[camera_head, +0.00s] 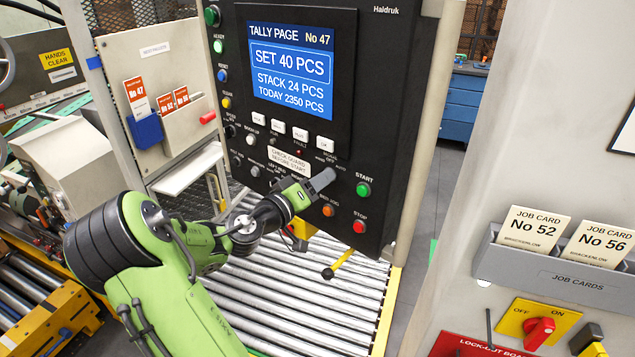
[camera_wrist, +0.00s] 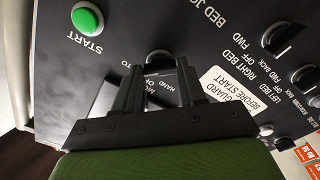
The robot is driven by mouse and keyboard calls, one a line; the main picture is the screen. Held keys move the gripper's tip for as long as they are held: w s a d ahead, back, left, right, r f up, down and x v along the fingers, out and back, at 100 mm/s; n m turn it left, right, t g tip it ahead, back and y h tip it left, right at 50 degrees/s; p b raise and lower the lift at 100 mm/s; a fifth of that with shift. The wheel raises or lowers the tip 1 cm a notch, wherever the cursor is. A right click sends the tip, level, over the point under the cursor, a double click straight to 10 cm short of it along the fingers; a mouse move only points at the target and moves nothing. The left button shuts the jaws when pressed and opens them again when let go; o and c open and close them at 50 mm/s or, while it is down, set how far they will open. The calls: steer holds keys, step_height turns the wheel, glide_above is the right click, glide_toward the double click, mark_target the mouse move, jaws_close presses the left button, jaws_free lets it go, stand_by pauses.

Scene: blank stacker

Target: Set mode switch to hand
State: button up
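The mode switch (camera_wrist: 160,59) is a round selector on the black control panel (camera_head: 378,110). In the wrist view its rim shows just beyond and between my fingertips, beside partly covered lettering that includes HAND. Its pointer direction cannot be read. I cannot tell whether the fingers touch the switch.
The green START button (camera_wrist: 87,18) is close to my fingers, and the red STOP button (camera_head: 359,227) is below it. Another black selector (camera_wrist: 282,38) and a white CHECK GUARD label (camera_wrist: 222,90) are nearby. A roller bed (camera_head: 290,310) lies below the panel.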

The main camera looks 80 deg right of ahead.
steer(key=c, duration=0.4)
steer(key=shift+n, duration=0.3)
steer(key=shift+f+n+p, duration=0.15)
steer(key=shift+n+p, duration=5.8)
steer(key=shift+n, duration=2.65)
steer(key=o, duration=1)
steer(key=shift+o, duration=0.2)
